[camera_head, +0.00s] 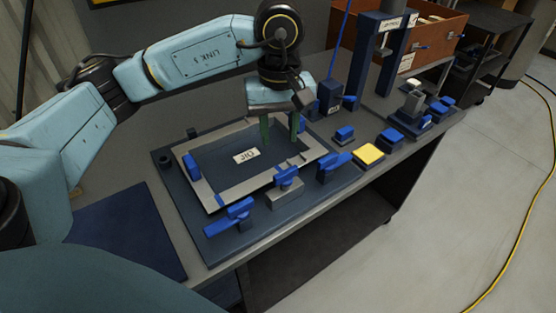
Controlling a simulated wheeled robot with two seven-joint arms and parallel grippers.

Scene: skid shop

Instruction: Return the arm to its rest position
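My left arm comes in from the left and arches over the bench. Its gripper (280,132) points down above the far right part of the jig (245,240), over the grey rectangular frame (232,193). Its two greenish fingers are spread apart, with nothing seen between them. The fingertips are near the frame's far bar; I cannot tell whether they touch it. Blue clamps stand around the frame, one at its left side (191,167) and others along its near and right sides. My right gripper is not in view.
A yellow pad (369,154), a blue block (390,139) and a dark blue press-like stand (383,55) are on the bench to the right. A red-brown bin (432,30) stands behind. A dark blue mat (125,228) lies at the left. Open floor with a yellow cable (527,215) is at the right.

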